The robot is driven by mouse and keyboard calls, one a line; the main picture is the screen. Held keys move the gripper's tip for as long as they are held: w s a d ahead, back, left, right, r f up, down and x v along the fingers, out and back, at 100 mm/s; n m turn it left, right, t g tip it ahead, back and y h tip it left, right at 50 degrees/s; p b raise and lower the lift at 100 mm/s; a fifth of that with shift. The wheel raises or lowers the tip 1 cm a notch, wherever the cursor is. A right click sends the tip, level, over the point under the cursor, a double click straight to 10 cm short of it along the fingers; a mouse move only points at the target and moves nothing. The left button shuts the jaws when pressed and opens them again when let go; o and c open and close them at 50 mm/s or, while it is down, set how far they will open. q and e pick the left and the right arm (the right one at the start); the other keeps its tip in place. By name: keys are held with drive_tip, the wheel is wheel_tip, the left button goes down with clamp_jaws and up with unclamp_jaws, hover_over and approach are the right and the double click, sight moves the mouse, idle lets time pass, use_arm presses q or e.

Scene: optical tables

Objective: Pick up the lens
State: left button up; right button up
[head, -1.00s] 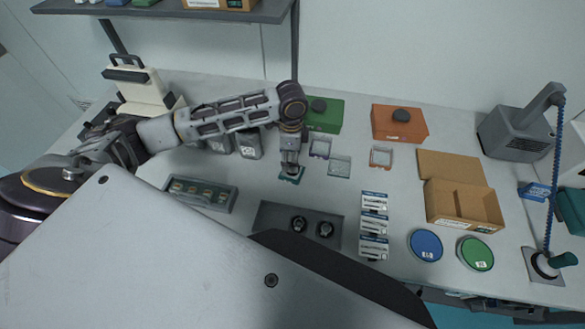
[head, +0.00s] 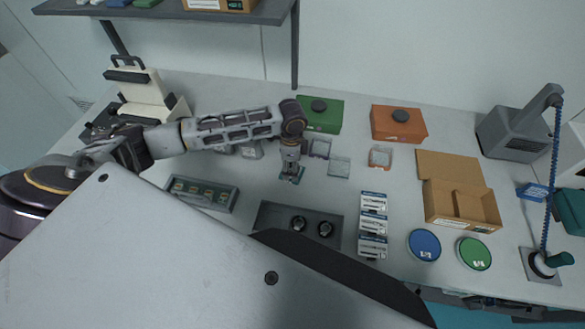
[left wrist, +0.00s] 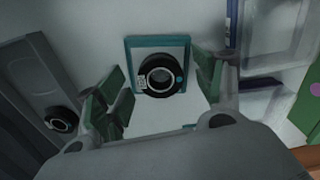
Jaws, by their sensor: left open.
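A black ring-shaped lens (left wrist: 160,75) sits on a small teal-edged pad (left wrist: 131,55) in the left wrist view. In the head view the pad (head: 301,172) shows beside my left gripper (head: 291,179), and the lens there is hidden or too small to make out. My left gripper is open, pointing down over the pad. In the left wrist view its green-padded fingers (left wrist: 160,90) stand apart on either side of the lens, with nothing between them clearly touched. My right gripper is not in view.
A dark tray (head: 268,216) with two black round parts lies in front of the pad. Flat square cases (head: 339,167) lie to its right. A green box (head: 332,113) and an orange box (head: 398,124) stand behind. White-blue packets (head: 374,202) lie front right.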

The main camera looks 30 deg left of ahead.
use_arm(q)
drive_tip(key=shift+c, duration=0.4)
drive_tip(key=c, duration=1.1)
drive_tip(key=shift+r, duration=0.1)
drive_tip(key=shift+r+b, duration=0.4)
drive_tip(key=shift+r, duration=4.55)
